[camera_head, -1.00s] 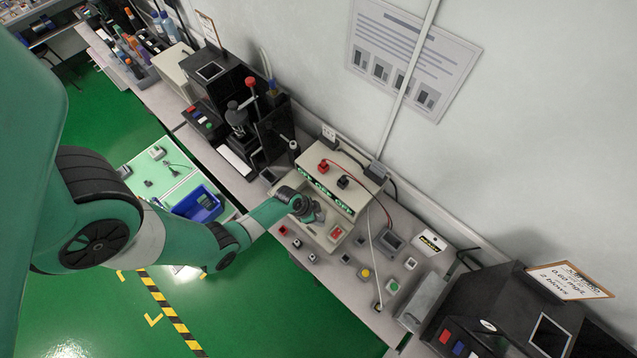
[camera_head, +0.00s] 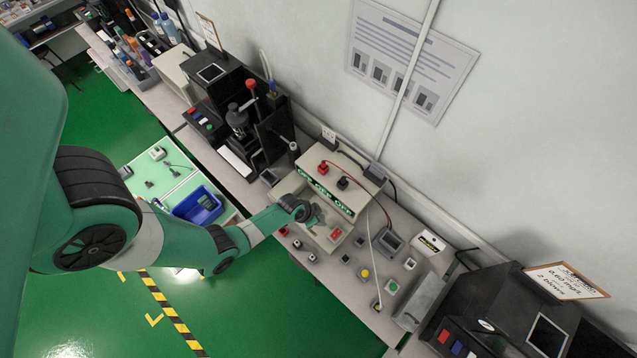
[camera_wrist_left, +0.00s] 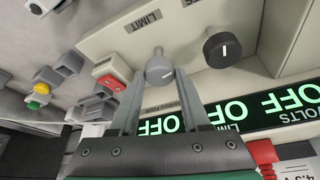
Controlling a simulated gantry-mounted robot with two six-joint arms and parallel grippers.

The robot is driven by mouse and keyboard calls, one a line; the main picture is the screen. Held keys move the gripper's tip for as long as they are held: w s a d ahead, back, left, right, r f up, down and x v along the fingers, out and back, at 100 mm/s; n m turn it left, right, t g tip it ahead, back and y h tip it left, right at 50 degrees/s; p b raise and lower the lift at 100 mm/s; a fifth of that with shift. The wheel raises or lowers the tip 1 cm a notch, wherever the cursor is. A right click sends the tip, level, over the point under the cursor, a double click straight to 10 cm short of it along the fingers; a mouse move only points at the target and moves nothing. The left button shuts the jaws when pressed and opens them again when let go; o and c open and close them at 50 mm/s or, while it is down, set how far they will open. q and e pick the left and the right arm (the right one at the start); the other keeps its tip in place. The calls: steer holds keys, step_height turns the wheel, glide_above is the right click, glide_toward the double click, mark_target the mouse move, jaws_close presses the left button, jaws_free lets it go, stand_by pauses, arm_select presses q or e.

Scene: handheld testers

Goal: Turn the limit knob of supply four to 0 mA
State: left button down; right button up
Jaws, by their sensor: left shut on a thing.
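The limit knob (camera_wrist_left: 159,69) is a light grey round knob on the beige front of the supply, below the word LIMIT in the left wrist view. My left gripper (camera_wrist_left: 157,74) has its two grey fingers shut on this knob, one on each side. A small label between the fingers seems to end in FOUR. The beige supply (camera_head: 338,180) stands on the bench in the head view, with my left gripper (camera_head: 320,214) at its front. Its green display (camera_wrist_left: 240,111) reads OFF in several places. My right gripper is not in view.
A black knob (camera_wrist_left: 222,49) with a white mark sits close beside the grey one. A red rocker switch (camera_wrist_left: 111,82) is on the other side. Several small button boxes stand on the bench.

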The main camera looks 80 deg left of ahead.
arm_select(q)
steer(key=n+y, duration=0.1)
steer(key=n, duration=0.2)
steer(key=shift+d+n, duration=0.15)
steer(key=shift+n, duration=0.15)
steer(key=n+g+y, duration=0.1)
steer(key=n, duration=0.2)
steer(key=shift+w+f+n+b, duration=0.1)
steer(key=shift+n+b, duration=0.2)
steer(key=shift+b, duration=0.05)
steer(key=shift+n+g+y, duration=0.5)
steer(key=shift+n, duration=0.4)
steer(key=n+g+p, duration=0.1)
steer(key=n, duration=0.2)
steer(key=shift+w+d+r, duration=0.1)
steer(key=shift+r, duration=0.1)
steer(key=shift+f+n+g+p, duration=0.15)
steer(key=shift+n+g+p, duration=0.4)
steer(key=shift+n, duration=1.05)
steer(key=shift+c, duration=1.9)
jaws_free()
